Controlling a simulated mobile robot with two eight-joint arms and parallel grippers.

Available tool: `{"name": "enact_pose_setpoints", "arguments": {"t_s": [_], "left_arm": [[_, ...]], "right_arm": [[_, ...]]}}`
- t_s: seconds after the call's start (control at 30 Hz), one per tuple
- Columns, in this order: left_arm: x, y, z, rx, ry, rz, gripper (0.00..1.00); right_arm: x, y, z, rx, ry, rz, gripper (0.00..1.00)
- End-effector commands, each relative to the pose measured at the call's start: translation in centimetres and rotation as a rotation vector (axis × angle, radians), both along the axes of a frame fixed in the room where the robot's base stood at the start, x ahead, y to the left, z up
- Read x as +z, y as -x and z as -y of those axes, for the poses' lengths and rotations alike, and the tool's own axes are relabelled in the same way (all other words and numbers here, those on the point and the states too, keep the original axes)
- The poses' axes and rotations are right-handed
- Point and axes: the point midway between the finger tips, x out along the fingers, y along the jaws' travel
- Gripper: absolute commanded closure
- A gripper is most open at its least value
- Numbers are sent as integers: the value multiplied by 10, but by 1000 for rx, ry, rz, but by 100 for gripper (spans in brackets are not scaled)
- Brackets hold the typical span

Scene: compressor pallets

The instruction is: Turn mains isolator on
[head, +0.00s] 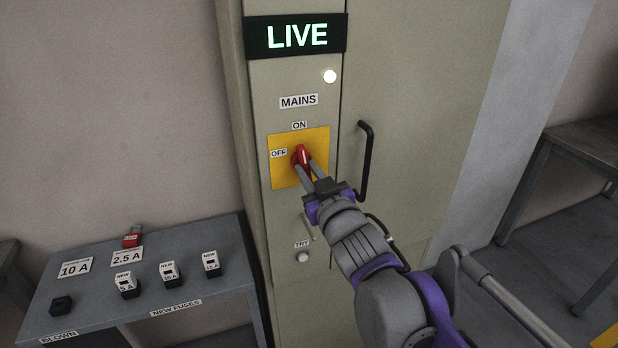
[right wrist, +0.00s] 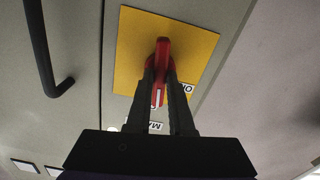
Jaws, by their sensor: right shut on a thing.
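The mains isolator is a red handle (head: 301,155) on a yellow plate (head: 320,140) on the cabinet front, with ON marked above and OFF to the left. Its white line stands close to upright, towards ON. The LIVE sign (head: 297,36) above is lit green. My right gripper (head: 307,171) is shut on the red handle. In the right wrist view both fingers lie along the sides of the red handle (right wrist: 163,56) in front of the yellow plate (right wrist: 197,50). My left gripper is not in view.
A black door handle (head: 367,160) sticks out just right of the plate. A white lamp (head: 330,76) glows above. A TRY button (head: 303,257) sits below. At left, a grey table (head: 205,272) bears fuses and a red padlock (head: 132,237). Another table (head: 580,140) stands at right.

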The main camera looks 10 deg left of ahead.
Motion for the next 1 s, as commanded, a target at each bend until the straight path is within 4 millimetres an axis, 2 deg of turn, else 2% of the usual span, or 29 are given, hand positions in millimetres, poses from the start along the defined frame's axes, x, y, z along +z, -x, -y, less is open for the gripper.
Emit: {"name": "enact_pose_setpoints", "arguments": {"t_s": [0.4,0.9,0.93,1.0], "left_arm": [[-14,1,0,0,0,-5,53],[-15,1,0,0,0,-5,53],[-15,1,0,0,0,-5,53],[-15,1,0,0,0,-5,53]], "right_arm": [[-1,0,0,0,-138,-93,100],[0,0,0,0,-153,-104,100],[0,0,0,0,-153,-104,78],[0,0,0,0,-152,-103,66]]}}
